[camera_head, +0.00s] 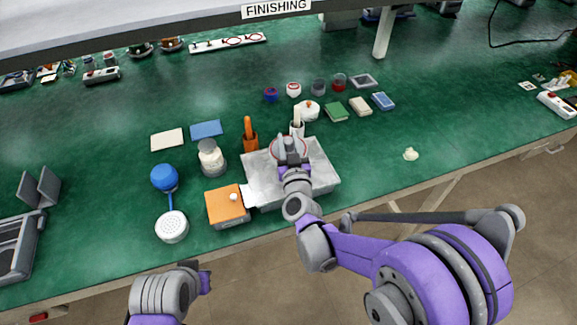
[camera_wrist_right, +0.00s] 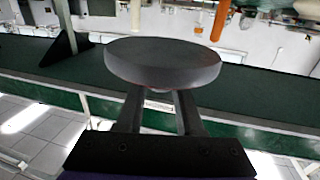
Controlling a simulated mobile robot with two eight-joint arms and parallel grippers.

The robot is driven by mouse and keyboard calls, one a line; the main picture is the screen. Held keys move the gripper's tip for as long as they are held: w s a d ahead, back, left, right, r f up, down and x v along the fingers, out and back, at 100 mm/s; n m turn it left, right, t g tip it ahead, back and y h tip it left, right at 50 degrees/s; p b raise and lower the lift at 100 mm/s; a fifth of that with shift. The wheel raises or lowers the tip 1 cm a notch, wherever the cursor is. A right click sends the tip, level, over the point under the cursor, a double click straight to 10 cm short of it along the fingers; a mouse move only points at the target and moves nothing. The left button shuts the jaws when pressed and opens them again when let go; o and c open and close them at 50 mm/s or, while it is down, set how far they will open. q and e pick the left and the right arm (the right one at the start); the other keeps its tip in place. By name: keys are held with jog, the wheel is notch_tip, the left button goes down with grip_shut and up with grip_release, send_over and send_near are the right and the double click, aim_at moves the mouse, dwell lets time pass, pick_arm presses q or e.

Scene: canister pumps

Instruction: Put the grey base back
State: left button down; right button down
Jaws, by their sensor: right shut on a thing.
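In the right wrist view a thick grey round base (camera_wrist_right: 162,62) sits at the tips of my right gripper (camera_wrist_right: 158,92), whose two fingers are shut on it. In the head view my right gripper (camera_head: 293,163) is above the metal tray (camera_head: 322,178). A round piece with a reddish ring (camera_head: 289,147) shows just beyond its fingers; I cannot tell whether this is the held base. The gripper hides part of the tray. My left gripper (camera_head: 204,283) is at the bottom left, off the table's front edge; its opening is unclear.
An orange-topped block (camera_head: 227,206) stands left of the tray, with a white shower-like head (camera_head: 172,226) farther left. An orange-handled tool (camera_head: 249,133) and a white jar (camera_head: 211,157) stand near the tray. The green table (camera_head: 430,125) is mostly clear at right.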

notch_tip(320, 180, down, 8)
jog(key=shift+f, duration=0.1)
jog(key=shift+b, duration=0.3)
jog(key=shift+f, duration=0.15)
jog(key=c, duration=0.5)
grip_release()
jog(key=shift+c, duration=0.2)
jog(key=shift+r, duration=0.35)
jog(key=s+d+b, duration=0.1)
jog(key=s+b, duration=0.1)
jog(key=s, duration=1)
jog(key=shift+b, duration=0.3)
